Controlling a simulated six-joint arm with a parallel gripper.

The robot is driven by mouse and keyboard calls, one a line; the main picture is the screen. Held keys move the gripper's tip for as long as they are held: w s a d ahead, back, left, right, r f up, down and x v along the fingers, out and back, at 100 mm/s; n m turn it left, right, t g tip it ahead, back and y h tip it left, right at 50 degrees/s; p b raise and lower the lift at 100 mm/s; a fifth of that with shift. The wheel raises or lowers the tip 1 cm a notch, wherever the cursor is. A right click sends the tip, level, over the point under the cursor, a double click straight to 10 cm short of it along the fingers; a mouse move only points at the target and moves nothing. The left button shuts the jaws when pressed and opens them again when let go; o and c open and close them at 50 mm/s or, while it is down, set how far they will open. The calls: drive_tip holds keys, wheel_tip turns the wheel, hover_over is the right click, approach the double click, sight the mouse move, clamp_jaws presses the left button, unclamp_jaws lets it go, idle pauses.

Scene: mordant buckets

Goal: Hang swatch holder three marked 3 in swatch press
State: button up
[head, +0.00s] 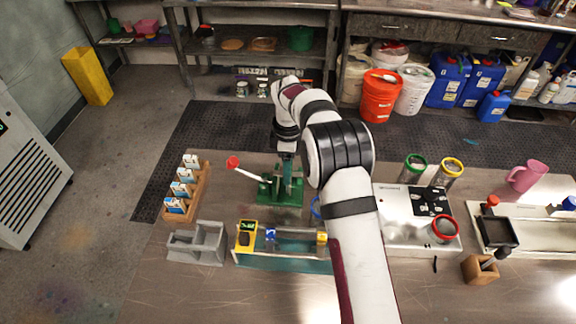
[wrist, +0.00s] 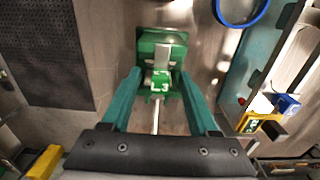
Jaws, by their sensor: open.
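A green press (head: 279,190), with a white lever ending in a red knob, stands on the table in the head view. It also shows in the wrist view (wrist: 162,42), with white markings, possibly a 3, on its green block. My gripper (wrist: 161,74) is open above the press, its two teal fingers apart on either side of it with nothing held. In the head view my gripper (head: 287,172) partly hides the press. Several white-and-blue swatch holders (head: 181,189) stand in a wooden rack (head: 200,190) at the left. Their numbers are too small to read, so I cannot tell which is three.
A grey open block (head: 197,243) sits in front of the rack. A teal tray (head: 285,263) holding a yellow piece (head: 246,237) and a blue piece (head: 270,237) lies nearer. Jars and a pale board (head: 405,205) stand to the right. Bare table lies between rack and press.

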wheel_tip(320, 180, up, 16)
idle(0.3)
idle(0.4)
drive_tip(key=s+d+r+m, duration=0.2)
drive_tip(key=s+d+m, duration=0.15)
drive_tip(key=s, duration=0.25)
drive_tip(key=s+d+r+m+y, duration=0.1)
drive_tip(key=s+d+r+m, duration=0.15)
drive_tip(key=s+m, duration=0.35)
drive_tip(key=s+d+r+m, duration=0.1)
drive_tip(key=s+d+m, duration=0.2)
drive_tip(key=s, duration=0.4)
drive_tip(key=s+d+f+m, duration=0.1)
drive_tip(key=s+f+m, duration=0.3)
drive_tip(key=s, duration=0.5)
drive_tip(key=s+d+f+m, duration=0.1)
drive_tip(key=s+f+m, duration=0.3)
drive_tip(key=s+m, duration=0.3)
drive_tip(key=shift+s+d+y, duration=0.25)
drive_tip(key=shift+s+y, duration=0.15)
drive_tip(key=shift+s, duration=0.7)
